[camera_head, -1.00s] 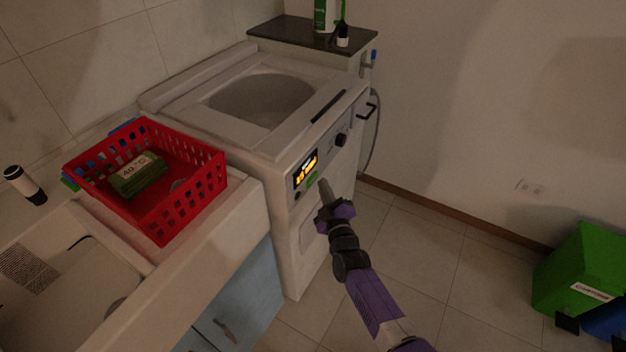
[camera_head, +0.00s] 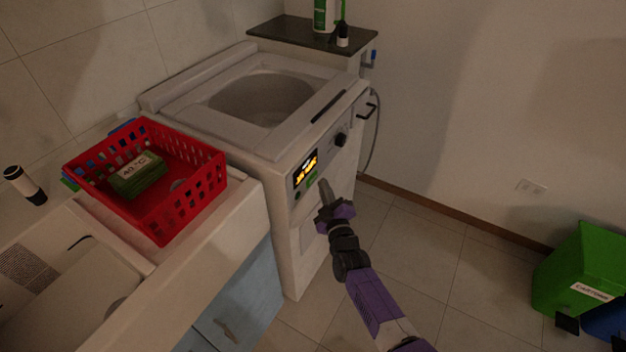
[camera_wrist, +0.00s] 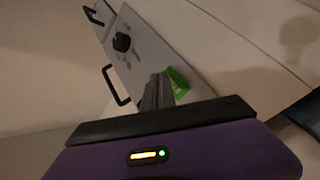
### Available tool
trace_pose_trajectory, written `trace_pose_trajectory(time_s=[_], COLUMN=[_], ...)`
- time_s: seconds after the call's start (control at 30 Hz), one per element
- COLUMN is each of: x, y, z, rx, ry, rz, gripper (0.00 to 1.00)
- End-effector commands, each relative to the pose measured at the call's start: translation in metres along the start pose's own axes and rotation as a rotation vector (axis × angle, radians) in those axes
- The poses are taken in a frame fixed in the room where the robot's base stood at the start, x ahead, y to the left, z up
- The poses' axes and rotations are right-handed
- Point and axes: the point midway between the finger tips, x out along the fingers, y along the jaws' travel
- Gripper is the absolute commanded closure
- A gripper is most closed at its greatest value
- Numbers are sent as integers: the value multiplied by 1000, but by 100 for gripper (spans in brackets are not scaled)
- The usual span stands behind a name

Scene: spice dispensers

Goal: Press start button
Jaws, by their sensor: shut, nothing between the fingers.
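The washing machine (camera_head: 290,240) stands in the middle of the head view, with its control panel on the front face. The panel has a lit yellow display (camera_head: 305,169), a green start button (camera_head: 312,181) just below it and a dark round knob (camera_head: 341,140) to the right. My gripper (camera_head: 323,184) is shut and empty, its tips at the panel close to the green button. In the wrist view the green button (camera_wrist: 177,84) shows right beside my fingertips, partly hidden by them. I cannot tell whether they touch it. The knob (camera_wrist: 122,42) also shows there.
A red basket (camera_head: 190,190) with a green sponge-like block (camera_head: 137,174) stands on the sink counter at left. A dark shelf (camera_head: 290,33) with bottles is behind the machine. A green bin (camera_head: 575,270) stands at far right. The floor between is clear.

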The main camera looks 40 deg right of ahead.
Motion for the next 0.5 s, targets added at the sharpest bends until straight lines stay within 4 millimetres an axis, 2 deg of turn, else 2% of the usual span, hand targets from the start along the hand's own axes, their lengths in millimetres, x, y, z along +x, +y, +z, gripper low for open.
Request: trace_pose_trajectory(time_s=[0.5], x=[3], y=[-3], z=[-2], rx=[0], ry=[0], rz=[0], gripper=[100])
